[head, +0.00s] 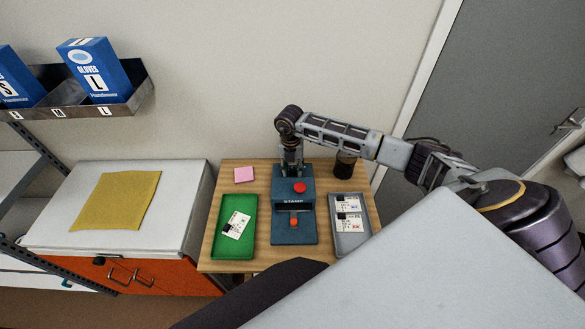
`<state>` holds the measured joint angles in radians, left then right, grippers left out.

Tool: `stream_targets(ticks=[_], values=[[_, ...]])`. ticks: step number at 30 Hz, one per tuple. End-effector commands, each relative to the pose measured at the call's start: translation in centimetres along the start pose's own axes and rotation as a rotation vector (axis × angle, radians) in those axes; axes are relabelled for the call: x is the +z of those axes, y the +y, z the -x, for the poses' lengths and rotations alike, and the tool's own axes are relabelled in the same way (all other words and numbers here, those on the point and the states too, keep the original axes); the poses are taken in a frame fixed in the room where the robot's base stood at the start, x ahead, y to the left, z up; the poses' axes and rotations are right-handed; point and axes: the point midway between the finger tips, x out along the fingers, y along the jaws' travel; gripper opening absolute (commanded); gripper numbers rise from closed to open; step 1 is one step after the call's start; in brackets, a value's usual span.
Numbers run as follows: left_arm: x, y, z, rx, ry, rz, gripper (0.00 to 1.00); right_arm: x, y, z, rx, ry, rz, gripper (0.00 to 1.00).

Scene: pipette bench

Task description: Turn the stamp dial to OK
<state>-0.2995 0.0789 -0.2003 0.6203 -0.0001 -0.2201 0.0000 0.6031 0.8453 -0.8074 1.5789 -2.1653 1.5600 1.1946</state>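The blue stamp machine (310,232) stands on the wooden table, with "STAMP" on its front, a red button (299,187) on top and a small orange-red part (293,221) lower down. I cannot make out the dial or its setting; my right gripper covers the back of the machine's top. My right gripper (292,167) points down at that top from behind the red button. Its fingers are too small and dark to tell whether they are open or touching anything. My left gripper is not in view.
A green tray (228,252) with a card stands left of the machine, a grey tray (350,245) with cards right. A pink note pad (244,174) and a dark cup (345,167) are at the back. A white-topped cabinet (185,200) with a yellow cloth (115,200) stands left.

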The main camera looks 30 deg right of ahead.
Motion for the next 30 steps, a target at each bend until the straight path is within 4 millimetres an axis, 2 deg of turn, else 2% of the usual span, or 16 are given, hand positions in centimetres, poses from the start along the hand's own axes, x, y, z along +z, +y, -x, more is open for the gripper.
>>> stream_targets(ticks=[1,7,16,30], values=[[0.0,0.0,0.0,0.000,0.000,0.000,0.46,0.0,0.0,0.0,0.000,0.000,0.000,0.26],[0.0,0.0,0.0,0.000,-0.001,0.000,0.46,0.0,0.0,0.0,0.000,0.000,0.000,0.01],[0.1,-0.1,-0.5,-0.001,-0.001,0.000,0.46,0.0,0.0,0.0,0.001,-0.002,0.048,0.00],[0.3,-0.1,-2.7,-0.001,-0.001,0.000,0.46,0.0,0.1,-0.1,0.002,-0.015,0.307,0.00]])
